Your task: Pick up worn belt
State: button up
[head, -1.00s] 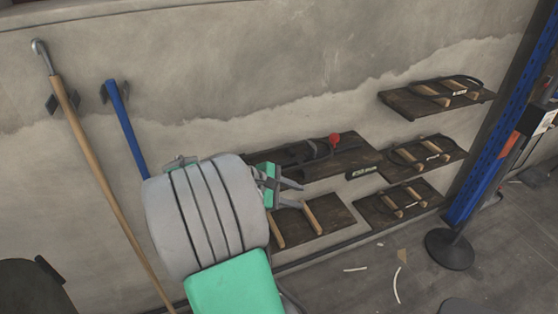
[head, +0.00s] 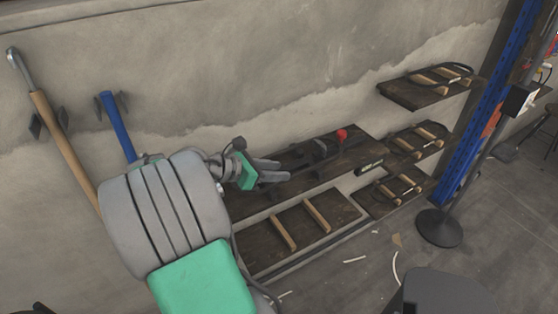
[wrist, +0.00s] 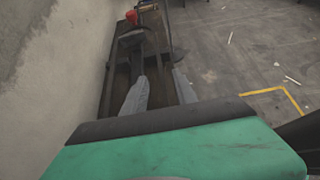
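Dark looped belts lie over wooden bars on the small shelves at right in the head view: one on the top shelf (head: 440,76), one on the middle shelf (head: 418,139) and one on the low shelf (head: 398,187). I cannot tell which is worn. My gripper (head: 285,170) has its grey fingers over the long dark shelf, left of these belts and apart from them. In the wrist view, my gripper (wrist: 160,78) has its fingers apart with nothing visible between them. My wrist hides part of the long shelf.
A red-knobbed dark tool (head: 342,136) lies on the long shelf (head: 358,152). The lower left shelf (head: 345,207) holds two bare wooden bars. Pale scraps (head: 355,260) lie on the floor. Long-handled tools hang at left.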

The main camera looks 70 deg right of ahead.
aim_at(301, 172)
jog(key=x, duration=0.6)
jog(key=shift+s+d+f, duration=0.1)
jog(key=shift+s+d, duration=0.15)
jog(key=shift+s, duration=0.05)
jog(key=shift+c, duration=0.4)
grip_shut()
